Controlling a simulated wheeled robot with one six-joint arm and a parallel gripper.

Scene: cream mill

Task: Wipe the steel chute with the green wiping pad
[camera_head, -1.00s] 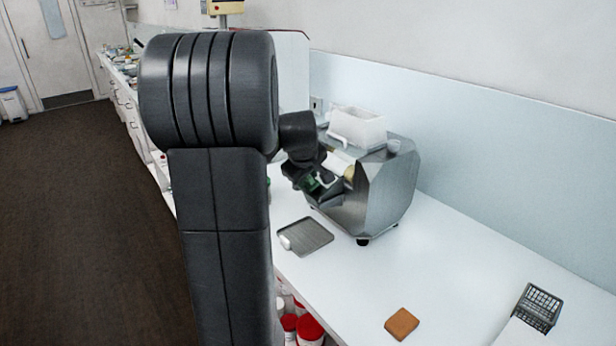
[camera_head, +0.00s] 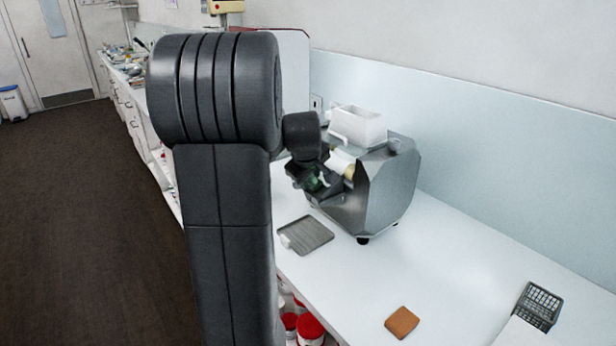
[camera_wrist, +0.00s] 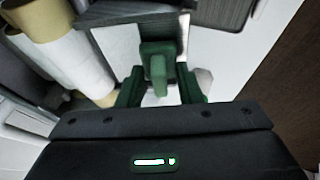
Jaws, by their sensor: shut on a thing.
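The steel chute (camera_head: 332,196) slopes out of the front of the steel mill (camera_head: 392,190), below its pale rollers (camera_head: 341,162). My gripper (camera_head: 318,181) is at the chute, partly hidden by its own dark body. In the wrist view my gripper (camera_wrist: 160,92) has its green fingers shut on the raised grip of the green wiping pad (camera_wrist: 158,52). The pad is over the bright chute surface (camera_wrist: 117,42). I cannot tell whether its underside touches the steel.
A grey ridged tray (camera_head: 307,236) lies on the white counter just below the chute, with a small white item at its left edge. A white hopper (camera_head: 358,126) tops the mill. A brown block (camera_head: 402,322) and a dark basket (camera_head: 537,305) are nearer. The counter between is clear.

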